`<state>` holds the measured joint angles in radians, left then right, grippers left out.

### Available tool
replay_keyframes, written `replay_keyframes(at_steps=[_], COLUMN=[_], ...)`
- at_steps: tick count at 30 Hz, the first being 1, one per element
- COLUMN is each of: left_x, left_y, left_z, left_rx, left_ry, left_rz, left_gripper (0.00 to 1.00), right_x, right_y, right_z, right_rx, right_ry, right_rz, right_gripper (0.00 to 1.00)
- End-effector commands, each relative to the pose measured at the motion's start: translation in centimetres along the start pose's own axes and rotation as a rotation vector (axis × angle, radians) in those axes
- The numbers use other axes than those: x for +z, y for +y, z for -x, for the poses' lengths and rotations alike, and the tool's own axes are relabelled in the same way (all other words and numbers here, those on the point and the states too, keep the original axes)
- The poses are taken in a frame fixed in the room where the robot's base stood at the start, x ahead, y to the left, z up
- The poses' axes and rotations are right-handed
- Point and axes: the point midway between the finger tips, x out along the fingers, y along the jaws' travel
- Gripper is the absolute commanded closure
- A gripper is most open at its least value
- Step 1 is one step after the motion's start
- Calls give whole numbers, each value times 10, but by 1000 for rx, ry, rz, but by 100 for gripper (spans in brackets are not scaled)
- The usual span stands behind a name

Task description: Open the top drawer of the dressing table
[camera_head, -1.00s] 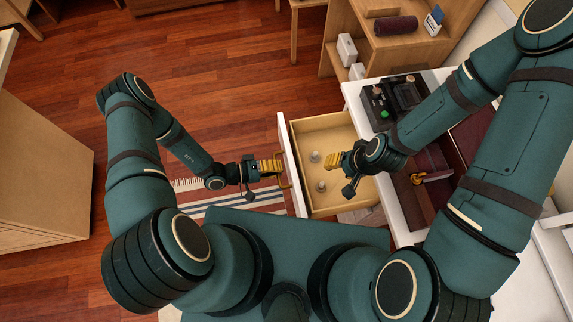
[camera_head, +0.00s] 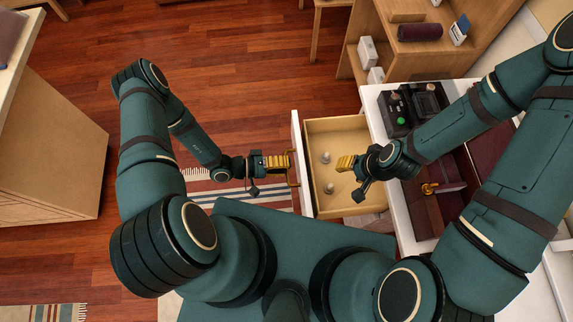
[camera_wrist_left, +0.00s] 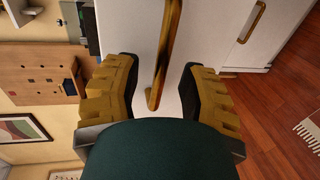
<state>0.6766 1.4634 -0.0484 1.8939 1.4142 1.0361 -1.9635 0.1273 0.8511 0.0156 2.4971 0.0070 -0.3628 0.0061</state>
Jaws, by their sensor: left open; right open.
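The dressing table (camera_head: 402,222) is white and stands at the right in the head view. Its top drawer (camera_head: 335,126) is pulled out, with a white front and a pale wooden inside. My left gripper (camera_head: 288,162) is open at the drawer front, beside the brass handle (camera_head: 294,176). In the left wrist view the handle (camera_wrist_left: 165,50) runs between the open fingers of the left gripper (camera_wrist_left: 160,72), apart from both. My right gripper (camera_head: 344,163) is open and empty above the drawer.
A black device with a green knob (camera_head: 400,118) and a dark red compartment tray (camera_head: 418,212) are on the tabletop. A wooden shelf (camera_head: 400,62) stands behind. A wooden cabinet (camera_head: 55,160) is at the left.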

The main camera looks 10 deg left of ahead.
Motion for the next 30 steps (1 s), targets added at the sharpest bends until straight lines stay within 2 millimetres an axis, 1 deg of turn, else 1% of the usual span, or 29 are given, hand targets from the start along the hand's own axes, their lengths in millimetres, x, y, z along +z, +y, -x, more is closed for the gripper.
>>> replay_keyframes(at_steps=[9,12,15,21,30], left_x=[-1,-1,-1,0,0], left_y=[0,0,0,0,0], left_z=[63,81,95,108,110], left_rx=[-3,-2,-2,0,0], left_ry=[6,5,4,2,2], left_rz=[1,0,0,0,1], left_gripper=[59,59,59,59,59], right_x=[0,0,0,0,0], right_y=[0,0,0,0,0], right_z=[0,0,0,0,0], right_rx=[0,0,0,0,0], right_ry=[0,0,0,0,0], right_rz=[0,0,0,0,0], right_gripper=[53,53,53,53,53])
